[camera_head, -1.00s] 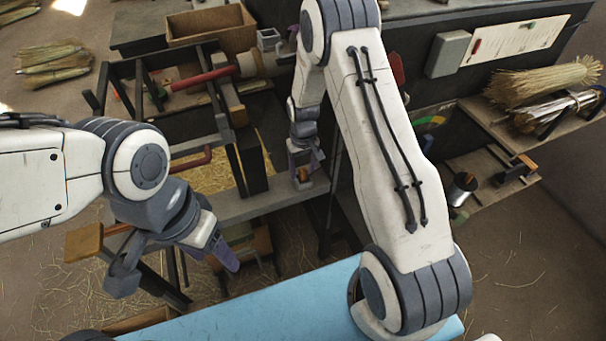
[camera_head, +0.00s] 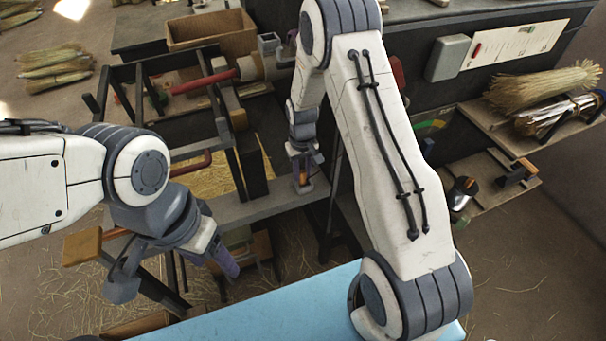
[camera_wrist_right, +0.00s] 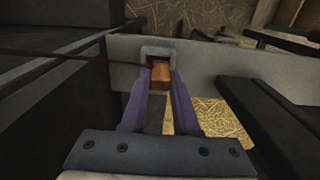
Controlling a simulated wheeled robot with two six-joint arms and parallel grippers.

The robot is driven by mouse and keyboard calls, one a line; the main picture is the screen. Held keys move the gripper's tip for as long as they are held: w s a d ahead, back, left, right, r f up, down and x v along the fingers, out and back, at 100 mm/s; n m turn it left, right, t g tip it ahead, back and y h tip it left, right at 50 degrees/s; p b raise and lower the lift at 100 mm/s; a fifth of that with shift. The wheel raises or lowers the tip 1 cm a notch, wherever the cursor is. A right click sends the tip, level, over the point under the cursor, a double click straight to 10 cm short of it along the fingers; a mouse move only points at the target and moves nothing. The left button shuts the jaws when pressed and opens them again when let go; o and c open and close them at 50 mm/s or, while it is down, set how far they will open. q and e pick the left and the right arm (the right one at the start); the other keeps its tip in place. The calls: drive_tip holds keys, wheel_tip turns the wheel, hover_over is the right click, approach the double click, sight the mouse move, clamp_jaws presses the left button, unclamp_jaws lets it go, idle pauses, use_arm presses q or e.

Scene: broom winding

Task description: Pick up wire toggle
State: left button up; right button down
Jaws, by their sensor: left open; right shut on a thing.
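The wire toggle appears to be the small orange-brown wooden block (camera_wrist_right: 161,74) at the square grey metal holder (camera_wrist_right: 157,52) on a grey beam. My right gripper (camera_wrist_right: 159,80) has its purple fingers closed on the block's sides. In the head view, this gripper (camera_head: 303,170) points down at the beam, partly hidden by its own arm. I cannot tell whether the block is still seated in the holder. A thin dark red wire (camera_wrist_right: 60,56) runs in from the left to the holder. My left gripper (camera_head: 226,262) is open and empty, low at the left, away from the toggle.
The dark bench frame (camera_head: 200,120) with a red-handled bar stands behind. A grey beam (camera_head: 265,203) runs below the right gripper. A blue surface (camera_head: 270,310) is in front.

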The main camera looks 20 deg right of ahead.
drive_tip(key=r, duration=0.6)
drive_tip(key=shift+s+a+b, duration=0.2)
drive_tip(key=shift+a+b, duration=0.15)
drive_tip(key=shift+a, duration=0.05)
drive_tip(key=s+a+b, duration=0.1)
drive_tip(key=s+a, duration=0.3)
drive_tip(key=a, duration=0.4)
drive_tip(key=s+a+b, duration=0.1)
drive_tip(key=s+a, duration=0.4)
drive_tip(key=a, duration=0.3)
drive_tip(key=shift+s, duration=0.2)
drive_tip(key=shift+r, duration=0.1)
